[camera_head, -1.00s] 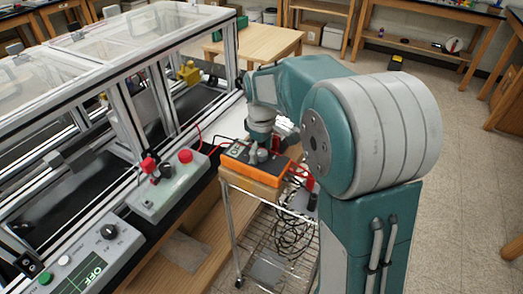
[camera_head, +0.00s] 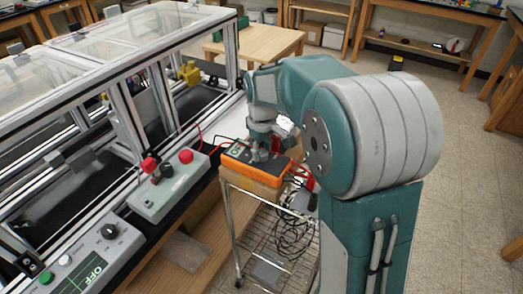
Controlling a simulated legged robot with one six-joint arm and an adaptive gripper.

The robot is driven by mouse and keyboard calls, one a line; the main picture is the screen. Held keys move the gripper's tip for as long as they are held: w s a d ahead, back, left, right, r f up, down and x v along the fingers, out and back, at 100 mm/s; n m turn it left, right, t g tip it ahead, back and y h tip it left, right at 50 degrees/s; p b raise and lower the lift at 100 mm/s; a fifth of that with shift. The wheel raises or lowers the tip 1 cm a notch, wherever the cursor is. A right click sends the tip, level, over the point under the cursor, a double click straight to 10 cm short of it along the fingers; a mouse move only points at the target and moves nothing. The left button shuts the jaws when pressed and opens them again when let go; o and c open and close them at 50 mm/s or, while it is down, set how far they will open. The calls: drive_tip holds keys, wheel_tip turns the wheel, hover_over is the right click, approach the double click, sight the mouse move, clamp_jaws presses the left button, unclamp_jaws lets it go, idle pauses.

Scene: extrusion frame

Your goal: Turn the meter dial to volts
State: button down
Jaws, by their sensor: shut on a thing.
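An orange and dark meter (camera_head: 252,171) lies face up on a wooden block on top of a wire cart, near the middle of the view. My gripper (camera_head: 261,152) points down onto the meter's face and is shut at its dial. The dial is mostly hidden by the gripper, and its setting cannot be read from here. Red leads (camera_head: 299,178) run from the meter's right side.
The wire cart (camera_head: 236,225) has dark coiled cables on its lower shelf. An extrusion frame (camera_head: 130,80) with clear panels stands at left. Grey control boxes with red knobs (camera_head: 168,182) and an OFF panel (camera_head: 88,264) sit along its front edge. Open floor lies at right.

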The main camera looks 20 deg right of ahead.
sight(261, 153)
drive_tip(key=m, duration=0.5)
drive_tip(key=shift+s+f+m, duration=0.1)
drive_tip(key=shift+f+m, duration=0.05)
drive_tip(key=shift+m, duration=2.25)
drive_tip(key=shift+c, duration=1.3)
unclamp_jaws()
drive_tip(key=shift+a, duration=0.1)
wheel_tip(261, 153, up, 12)
